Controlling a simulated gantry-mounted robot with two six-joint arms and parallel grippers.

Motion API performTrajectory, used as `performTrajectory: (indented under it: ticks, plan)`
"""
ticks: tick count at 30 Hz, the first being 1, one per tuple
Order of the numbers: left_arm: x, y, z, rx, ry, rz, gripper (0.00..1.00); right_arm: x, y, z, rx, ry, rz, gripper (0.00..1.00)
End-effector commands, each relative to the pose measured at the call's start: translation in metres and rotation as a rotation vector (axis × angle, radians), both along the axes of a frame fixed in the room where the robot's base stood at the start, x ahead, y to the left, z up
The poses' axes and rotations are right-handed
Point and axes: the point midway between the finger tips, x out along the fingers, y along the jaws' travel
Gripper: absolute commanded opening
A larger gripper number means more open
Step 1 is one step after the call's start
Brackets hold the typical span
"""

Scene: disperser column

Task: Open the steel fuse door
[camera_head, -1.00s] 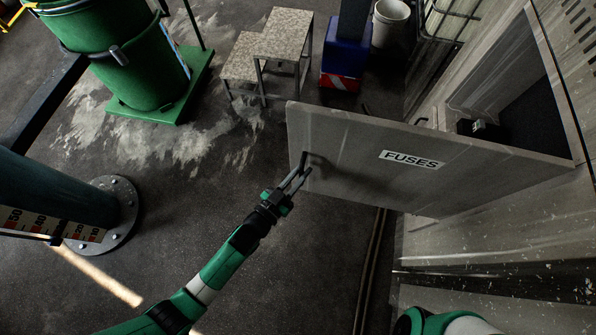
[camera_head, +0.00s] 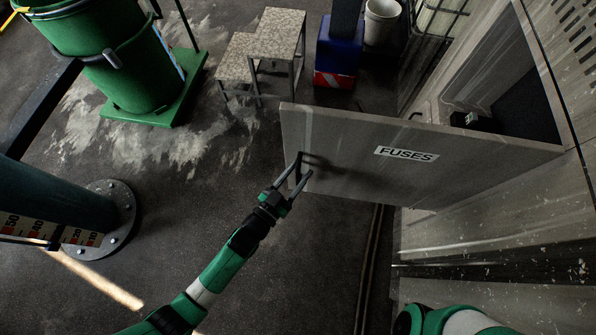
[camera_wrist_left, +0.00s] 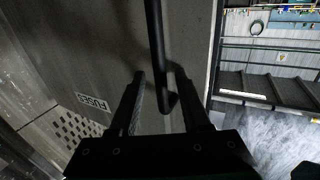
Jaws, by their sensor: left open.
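The grey steel fuse door (camera_head: 345,165) stands swung wide out from its cabinet, with a white FUSES label (camera_head: 406,154). Its dark bar handle (camera_head: 298,165) sits near the door's free edge. My left gripper (camera_head: 291,184) is open at the handle. In the left wrist view the handle (camera_wrist_left: 157,50) runs down between the two spread fingers of the gripper (camera_wrist_left: 168,92), nearer the right finger; I cannot tell whether it touches. The label also shows in the left wrist view (camera_wrist_left: 93,102). My right gripper is not in view; only part of my right arm shows at the bottom.
The cabinet opening (camera_head: 510,95) shows dark behind the door. A step stool (camera_head: 262,50), a blue box (camera_head: 337,50) and a white bucket (camera_head: 382,20) stand behind the door. A green drum (camera_head: 100,60) and a flanged post (camera_head: 60,200) stand left. Floor around my left arm is clear.

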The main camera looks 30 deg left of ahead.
Motion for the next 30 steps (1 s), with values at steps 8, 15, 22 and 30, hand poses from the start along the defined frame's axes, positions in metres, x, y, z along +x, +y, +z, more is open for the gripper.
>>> performTrajectory:
  ticks: [8, 15, 22, 30]
  plan:
    - [-0.026, 0.004, 0.001, 0.0, 0.005, 0.001, 0.47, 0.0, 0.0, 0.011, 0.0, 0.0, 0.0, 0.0]
    - [-0.083, 0.013, 0.002, 0.0, 0.005, 0.001, 0.47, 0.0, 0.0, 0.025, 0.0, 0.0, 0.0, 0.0]
    - [-0.113, 0.017, 0.0, 0.001, 0.001, 0.0, 0.47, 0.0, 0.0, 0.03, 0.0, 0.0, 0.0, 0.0]
    - [-0.115, 0.017, 0.0, 0.0, 0.0, 0.0, 0.47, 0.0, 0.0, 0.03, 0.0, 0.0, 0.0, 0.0]
